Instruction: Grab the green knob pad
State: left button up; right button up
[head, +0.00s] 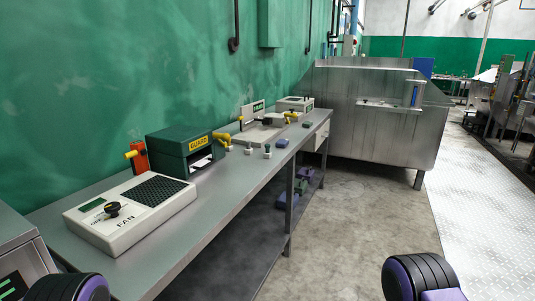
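I cannot tell for certain which thing is the green knob pad. Two small pale pieces with dark green knobs stand upright on the grey table, a left one (248,148) and a right one (267,151), near the front edge just right of the green box. Neither gripper is in view. Only black and purple parts of my arms show at the bottom left and bottom right, well short of these pieces.
The long grey table (215,222) runs along the green wall. A large steel tank (375,125) stands behind. The floor (350,215) right of the table is clear.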

aim_at(268, 155)
jog(key=z, duration=0.5)
jog(key=k, duration=0.65)
jog(key=z, duration=0.95)
jog(key=i, duration=2.75)
jog(key=u, duration=0.65)
